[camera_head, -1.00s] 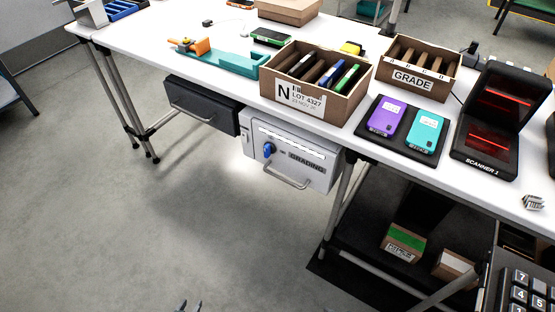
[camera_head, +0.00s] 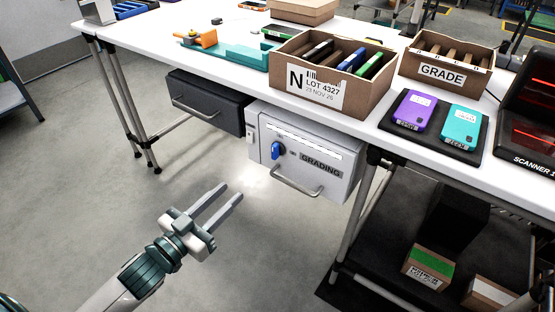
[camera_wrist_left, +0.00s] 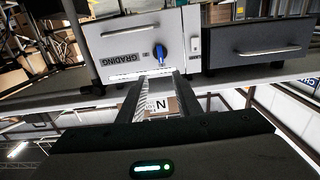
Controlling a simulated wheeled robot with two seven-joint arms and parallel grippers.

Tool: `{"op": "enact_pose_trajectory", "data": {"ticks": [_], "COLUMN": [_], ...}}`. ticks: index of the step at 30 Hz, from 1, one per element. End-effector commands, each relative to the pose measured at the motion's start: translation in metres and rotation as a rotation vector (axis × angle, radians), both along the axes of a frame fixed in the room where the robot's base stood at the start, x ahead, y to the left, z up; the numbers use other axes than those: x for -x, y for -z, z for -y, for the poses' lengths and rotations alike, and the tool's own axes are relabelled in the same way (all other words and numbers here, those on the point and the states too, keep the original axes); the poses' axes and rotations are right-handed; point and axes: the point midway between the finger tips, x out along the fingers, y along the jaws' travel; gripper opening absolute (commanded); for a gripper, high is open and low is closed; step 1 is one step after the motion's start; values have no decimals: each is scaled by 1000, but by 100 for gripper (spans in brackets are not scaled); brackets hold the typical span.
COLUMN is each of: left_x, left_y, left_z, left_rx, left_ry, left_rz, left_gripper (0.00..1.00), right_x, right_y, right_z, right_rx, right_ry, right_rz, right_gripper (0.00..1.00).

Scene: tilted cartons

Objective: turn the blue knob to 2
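The blue knob (camera_head: 277,151) is on the left part of the front of a light grey drawer unit (camera_head: 318,185) marked GRADING, under the table. In the left wrist view the knob (camera_wrist_left: 162,50) shows upside down, beyond and between the finger tips. The numbers around the knob are too small to read. My left gripper (camera_head: 225,199) is open and empty, below and left of the knob in the head view, clear of the drawer front. Its fingers (camera_wrist_left: 158,85) point toward the unit. My right gripper is not in view.
A bar handle (camera_head: 297,190) sticks out below the knob. A dark drawer (camera_head: 205,103) hangs to the left. The white table (camera_head: 230,85) overhangs both and carries cartons (camera_head: 333,75). Table legs (camera_head: 358,210) stand right of the unit. The floor in front is free.

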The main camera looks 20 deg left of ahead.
Motion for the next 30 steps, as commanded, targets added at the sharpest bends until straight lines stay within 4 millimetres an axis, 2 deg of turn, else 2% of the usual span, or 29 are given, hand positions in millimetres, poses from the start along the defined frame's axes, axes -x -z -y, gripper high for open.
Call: {"op": "enact_pose_trajectory", "data": {"ticks": [14,20,30], "left_x": [-9,-27,-70], "left_y": [0,0,0], "left_z": [3,9,25], "left_rx": [0,0,-1], "left_ry": [-1,-1,-1], "left_rz": [0,1,0], "left_gripper": [31,31,31], "right_x": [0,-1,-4], "right_y": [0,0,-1], "right_z": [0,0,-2], "right_rx": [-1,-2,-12], "right_ry": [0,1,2], "right_rz": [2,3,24], "right_gripper": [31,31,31]}}
